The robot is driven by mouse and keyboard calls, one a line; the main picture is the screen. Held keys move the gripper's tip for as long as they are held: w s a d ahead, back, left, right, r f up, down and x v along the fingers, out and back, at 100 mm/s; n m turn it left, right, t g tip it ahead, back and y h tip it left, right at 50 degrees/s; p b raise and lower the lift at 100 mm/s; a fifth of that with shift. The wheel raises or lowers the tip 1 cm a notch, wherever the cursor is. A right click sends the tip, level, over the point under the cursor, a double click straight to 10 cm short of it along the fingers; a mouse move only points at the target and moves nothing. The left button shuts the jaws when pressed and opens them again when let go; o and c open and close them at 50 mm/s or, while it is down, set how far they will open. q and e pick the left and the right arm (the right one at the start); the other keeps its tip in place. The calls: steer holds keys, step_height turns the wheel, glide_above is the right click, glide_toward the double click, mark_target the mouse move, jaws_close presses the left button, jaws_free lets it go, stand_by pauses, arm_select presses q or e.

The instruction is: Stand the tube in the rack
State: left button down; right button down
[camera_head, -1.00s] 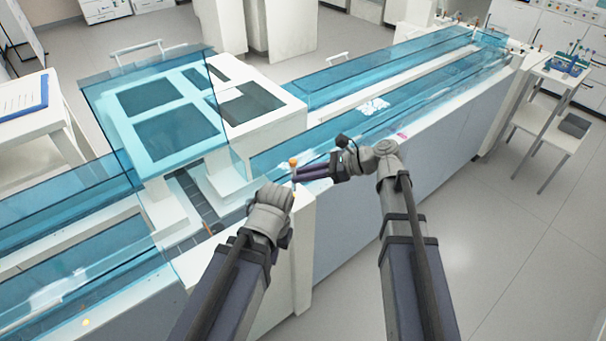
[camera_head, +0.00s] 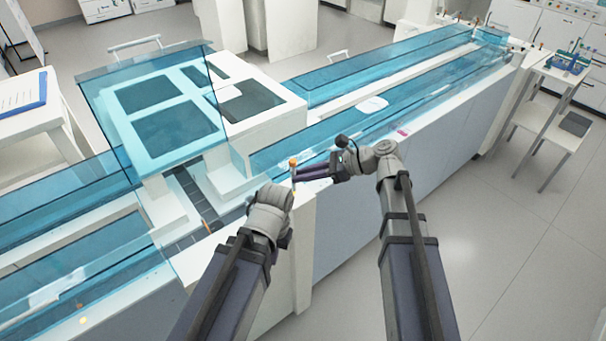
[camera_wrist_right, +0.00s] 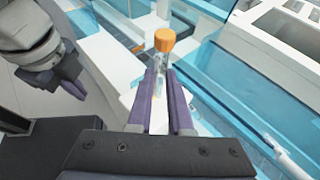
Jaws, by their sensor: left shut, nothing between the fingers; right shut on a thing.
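The tube (camera_head: 293,172) has an orange cap and a clear body. My right gripper (camera_head: 298,174) is shut on it, and it hangs roughly upright above the near edge of the track. In the right wrist view the cap (camera_wrist_right: 164,40) stands above the fingertips and the clear body (camera_wrist_right: 160,82) shows between the fingers. My left gripper (camera_head: 270,208) is beside and below the tube, its fingers mostly hidden in the head view. In the right wrist view the left gripper (camera_wrist_right: 70,86) is shut and empty, apart from the tube. A blue rack-like holder (camera_head: 568,63) is far right.
The holder stands on a small white table (camera_head: 540,85) with a lower shelf. The long track bench (camera_head: 400,165) has blue transparent covers (camera_head: 345,125). A white housing with a raised blue panel (camera_head: 165,120) stands left of the tube. Floor at right is clear.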

steer(key=c, duration=0.8)
jaws_free()
steer(key=shift+o, duration=0.2)
steer(key=p+v, duration=0.3)
steer(key=v, duration=0.4)
steer(key=shift+d, duration=0.4)
steer(key=shift+s+a, duration=0.1)
